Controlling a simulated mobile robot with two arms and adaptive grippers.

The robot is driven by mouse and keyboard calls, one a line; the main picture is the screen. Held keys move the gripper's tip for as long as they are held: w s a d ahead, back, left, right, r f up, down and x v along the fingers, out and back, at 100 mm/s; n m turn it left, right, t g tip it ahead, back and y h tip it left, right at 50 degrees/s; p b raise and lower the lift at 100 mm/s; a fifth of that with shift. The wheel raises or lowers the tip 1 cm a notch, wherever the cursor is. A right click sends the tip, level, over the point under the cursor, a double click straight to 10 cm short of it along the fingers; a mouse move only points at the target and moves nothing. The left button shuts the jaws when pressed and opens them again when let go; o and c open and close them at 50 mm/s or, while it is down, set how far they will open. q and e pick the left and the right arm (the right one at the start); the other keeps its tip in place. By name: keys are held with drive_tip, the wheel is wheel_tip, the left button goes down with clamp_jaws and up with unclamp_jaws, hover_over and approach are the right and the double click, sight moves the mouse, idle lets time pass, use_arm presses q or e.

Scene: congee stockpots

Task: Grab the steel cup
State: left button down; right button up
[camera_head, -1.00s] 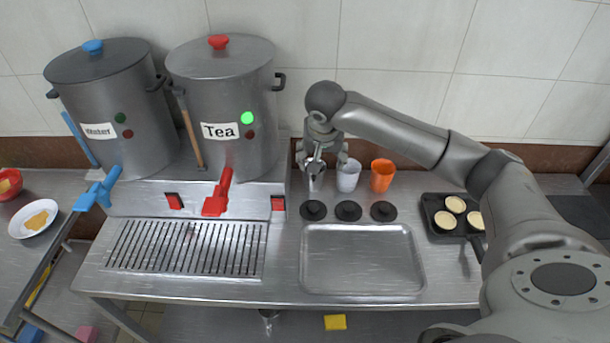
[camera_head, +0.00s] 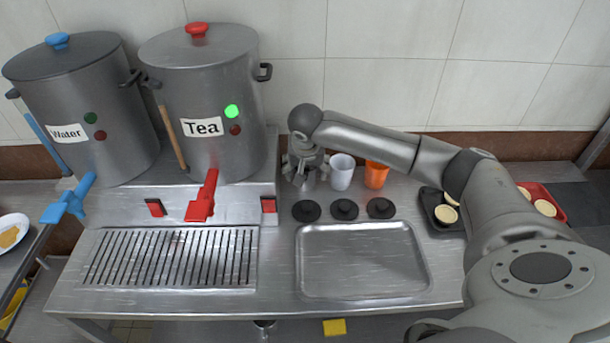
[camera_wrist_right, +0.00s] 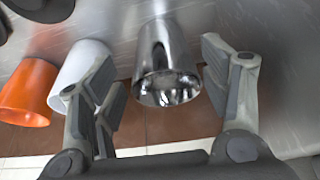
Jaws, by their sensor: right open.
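The steel cup (camera_wrist_right: 166,65) stands at the back of the counter, left of a white cup. In the right wrist view it is between the two open fingers of my right gripper (camera_wrist_right: 165,95), nearer the right finger, and no firm contact shows. In the head view my right gripper (camera_head: 304,172) is over the steel cup (camera_head: 308,180) and hides most of it. My left gripper is not in view.
A white cup (camera_head: 341,172) and an orange cup (camera_head: 376,174) stand close to the right. Black lids (camera_head: 344,209) and a metal tray (camera_head: 362,262) lie in front. The Tea pot (camera_head: 203,95) and Water pot (camera_head: 85,105) stand on the left.

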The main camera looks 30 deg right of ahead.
drive_tip(key=shift+w+p+x, duration=0.15)
drive_tip(key=shift+p+x, duration=0.15)
drive_tip(key=shift+x, duration=0.95)
drive_tip(key=shift+w+p+x, duration=0.2)
drive_tip(key=shift+p+x, duration=0.05)
drive_tip(key=shift+x, duration=0.95)
drive_tip(key=shift+d+r, duration=0.1)
drive_tip(key=shift+r, duration=0.1)
drive_tip(key=c, duration=0.8)
